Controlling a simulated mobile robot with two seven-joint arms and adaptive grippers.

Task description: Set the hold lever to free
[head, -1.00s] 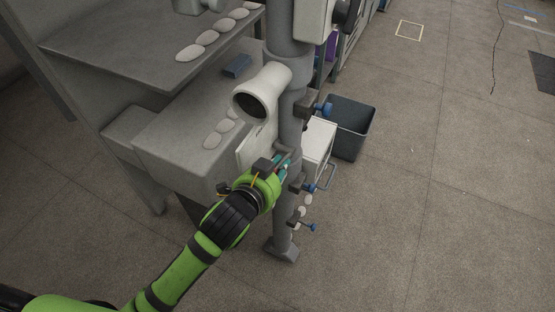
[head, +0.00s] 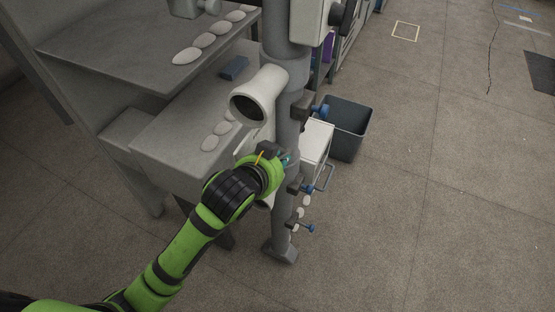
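The winder's grey upright post (head: 284,120) stands in the middle of the head view, with a white tube (head: 262,88) on its front. Blue-knobbed parts stick out to the right of the post: an upper one (head: 319,110), a middle one (head: 306,189) and a lower one (head: 307,228). I cannot tell which part is the hold lever, or its setting. My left gripper (head: 280,157) is at the post, below the tube and above the middle blue knob. Its wrist hides most of its fingers, so its opening and any contact are unclear. My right gripper is out of view.
A grey machine body with a shelf (head: 150,60) and several pale oval pieces stands left of the post. A white box with a handle (head: 316,146) and a dark bin (head: 348,125) stand right of it.

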